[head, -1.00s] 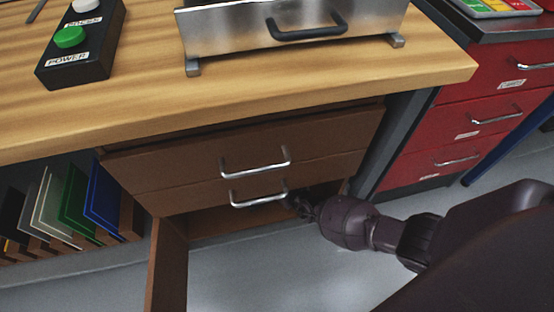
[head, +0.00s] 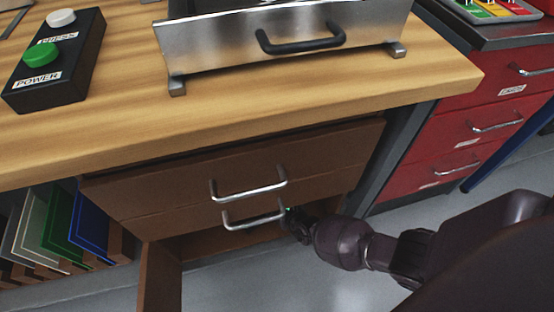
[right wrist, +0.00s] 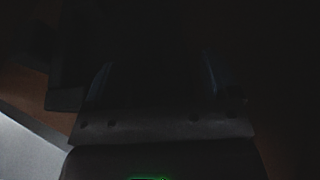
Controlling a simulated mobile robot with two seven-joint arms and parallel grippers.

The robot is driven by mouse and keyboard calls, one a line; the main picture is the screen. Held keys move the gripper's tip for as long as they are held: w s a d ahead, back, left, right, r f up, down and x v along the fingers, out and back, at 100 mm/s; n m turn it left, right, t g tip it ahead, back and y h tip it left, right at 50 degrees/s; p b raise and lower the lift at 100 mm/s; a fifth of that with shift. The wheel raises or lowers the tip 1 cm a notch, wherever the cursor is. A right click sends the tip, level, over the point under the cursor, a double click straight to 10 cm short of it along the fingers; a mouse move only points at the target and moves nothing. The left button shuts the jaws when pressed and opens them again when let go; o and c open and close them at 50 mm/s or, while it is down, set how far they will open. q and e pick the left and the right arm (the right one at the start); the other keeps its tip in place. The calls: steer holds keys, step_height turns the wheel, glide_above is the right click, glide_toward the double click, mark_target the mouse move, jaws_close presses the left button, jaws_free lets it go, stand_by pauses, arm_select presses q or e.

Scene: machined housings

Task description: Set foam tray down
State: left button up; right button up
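No foam tray can be made out in either view. In the head view my right arm comes in from the right, and its gripper (head: 292,222) is at the right end of the lower drawer handle (head: 253,217), partly in the shadow of the open cabinet space under the drawers. Whether its fingers are open or shut is too dark to tell. The right wrist view is almost black; only the gripper body and faint finger shapes (right wrist: 160,80) show, and anything between them is hidden. My left gripper is not in view.
A metal box (head: 285,38) with a black handle stands on the wooden bench (head: 240,100). A black button box (head: 55,62) is at left. An open brown cabinet door (head: 160,278) hangs below the drawers. Binders (head: 50,220) stand at left, a red drawer unit (head: 470,125) at right.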

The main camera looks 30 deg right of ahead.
steer(key=shift+r, duration=0.15)
steer(key=p+v, duration=0.4)
steer(key=v, duration=0.6)
steer(key=shift+s+d+r, duration=0.1)
steer(key=shift+s+r, duration=0.2)
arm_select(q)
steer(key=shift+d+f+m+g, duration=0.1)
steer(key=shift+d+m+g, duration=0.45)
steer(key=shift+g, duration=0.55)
arm_select(e)
steer(key=shift+s, duration=0.6)
